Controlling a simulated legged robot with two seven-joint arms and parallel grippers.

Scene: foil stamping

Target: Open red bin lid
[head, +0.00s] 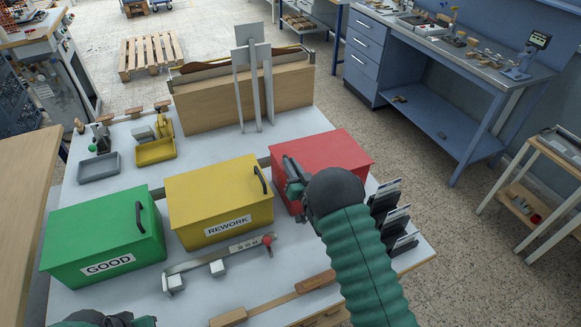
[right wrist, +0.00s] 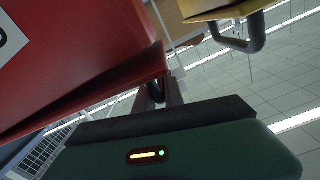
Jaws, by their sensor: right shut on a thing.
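The red bin (head: 325,150) stands at the right of the grey worktable, and its lid looks down or nearly down in the head view. Any small gap under the lid is hard to tell. My right gripper (head: 292,182) is at the bin's left side, partly hidden by my own wrist. In the right wrist view the red bin (right wrist: 70,60) fills the upper left, and my right gripper (right wrist: 158,95) is shut on the dark lid handle (right wrist: 153,90), which is mostly hidden between the fingers. Part of my left arm shows at the bottom left; its fingers are hidden.
The yellow REWORK bin (head: 215,195) stands close left of the red bin, with the green GOOD bin (head: 100,240) beyond. A black card rack (head: 395,215) stands right of my right wrist. A wooden box with upright grey plates (head: 245,95) stands behind.

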